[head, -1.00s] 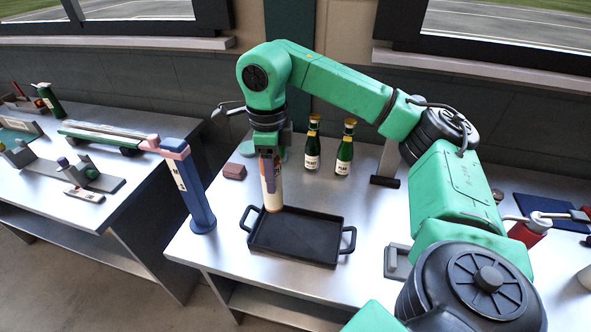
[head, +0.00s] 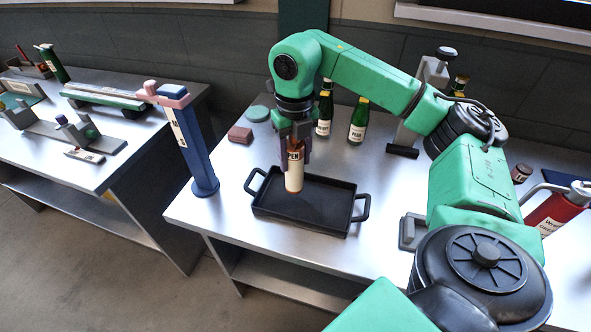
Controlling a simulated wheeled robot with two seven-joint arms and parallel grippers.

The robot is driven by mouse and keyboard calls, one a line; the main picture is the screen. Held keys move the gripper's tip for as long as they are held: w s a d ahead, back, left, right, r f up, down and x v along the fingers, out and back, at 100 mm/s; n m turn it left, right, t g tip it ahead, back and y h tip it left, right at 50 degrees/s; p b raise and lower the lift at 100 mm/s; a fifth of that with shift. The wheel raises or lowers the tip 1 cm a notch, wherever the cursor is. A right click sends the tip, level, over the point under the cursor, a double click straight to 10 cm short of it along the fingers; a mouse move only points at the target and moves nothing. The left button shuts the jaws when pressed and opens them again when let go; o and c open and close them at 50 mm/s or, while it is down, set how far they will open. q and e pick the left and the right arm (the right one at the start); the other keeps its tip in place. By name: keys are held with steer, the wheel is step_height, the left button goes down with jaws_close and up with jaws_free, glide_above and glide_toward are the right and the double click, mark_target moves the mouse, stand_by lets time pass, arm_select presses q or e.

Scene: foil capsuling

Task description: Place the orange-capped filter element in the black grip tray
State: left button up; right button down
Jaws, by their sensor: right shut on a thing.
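My right gripper (head: 295,142) is shut on the filter element (head: 294,178), a cream cylinder with a dark label and an orange-brown lower end. It hangs upright over the left part of the black grip tray (head: 330,213), its lower end low over the tray floor. I cannot tell whether it touches the floor. The tray has a handle at each side and looks empty otherwise. My left gripper is not in view.
Green bottles (head: 358,120) stand behind the tray. A blue post with a pink top (head: 192,150) stands left of it. A brown block (head: 240,134) and a green disc (head: 257,113) lie behind left. A red canister (head: 553,213) is at the right.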

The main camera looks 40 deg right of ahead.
mark_target(294, 144)
steer(key=f, duration=0.3)
steer(key=shift+s, duration=0.2)
steer(key=shift+f, duration=0.45)
steer(key=shift+w+f, duration=0.1)
steer(key=shift+f, duration=0.05)
steer(key=shift+c, duration=1.4)
jaws_free()
steer(key=shift+r, duration=0.3)
step_height(294, 144, up, 8)
steer(key=shift+a, duration=0.1)
step_height(294, 144, up, 4)
steer(key=shift+f+p, duration=0.1)
steer(key=shift+p, duration=0.7)
